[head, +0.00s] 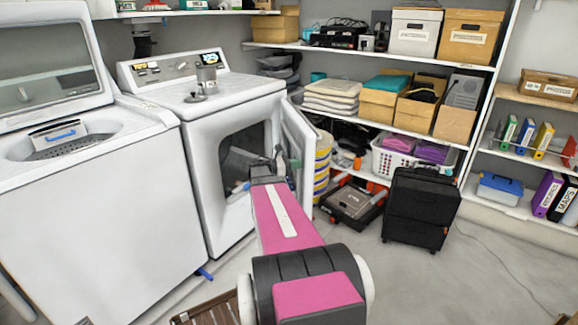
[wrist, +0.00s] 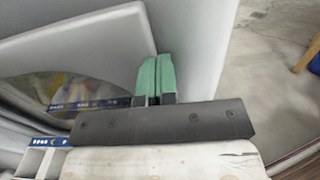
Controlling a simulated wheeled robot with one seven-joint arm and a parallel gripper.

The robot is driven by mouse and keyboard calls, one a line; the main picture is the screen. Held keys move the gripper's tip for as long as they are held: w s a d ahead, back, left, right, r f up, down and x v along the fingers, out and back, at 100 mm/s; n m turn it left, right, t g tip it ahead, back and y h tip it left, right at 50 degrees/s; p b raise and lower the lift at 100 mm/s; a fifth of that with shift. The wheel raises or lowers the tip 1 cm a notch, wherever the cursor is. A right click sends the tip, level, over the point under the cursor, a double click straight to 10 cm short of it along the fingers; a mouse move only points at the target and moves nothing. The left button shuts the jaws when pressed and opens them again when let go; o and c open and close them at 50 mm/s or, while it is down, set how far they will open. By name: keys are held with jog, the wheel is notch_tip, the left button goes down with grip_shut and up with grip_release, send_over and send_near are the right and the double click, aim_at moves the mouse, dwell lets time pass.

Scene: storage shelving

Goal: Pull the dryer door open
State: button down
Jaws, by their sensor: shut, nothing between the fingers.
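The white dryer (head: 205,110) stands in the middle left of the head view. Its door (head: 299,132) is swung out at the right side of the front, and the dark drum opening (head: 240,150) shows. My gripper (head: 281,158) is at the door's inner side, in front of the opening; my arm hides the lower part there. In the wrist view, the green fingertips (wrist: 155,77) are together, with nothing between them. They lie before a pale grey panel; whether they touch it I cannot tell.
A white washer (head: 90,190) with its lid up stands left of the dryer. Yellow-and-white containers (head: 323,165) stand just behind the door. The floor (head: 450,285) at the front right is mostly clear.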

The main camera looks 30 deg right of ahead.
jog(key=d+n+t, duration=0.4)
jog(key=d+t, duration=0.3)
jog(key=d, duration=2.9)
jog(key=shift+n+h, duration=0.4)
jog(key=s+a, duration=0.6)
jog(key=a, duration=0.6)
jog(key=shift+s, duration=0.3)
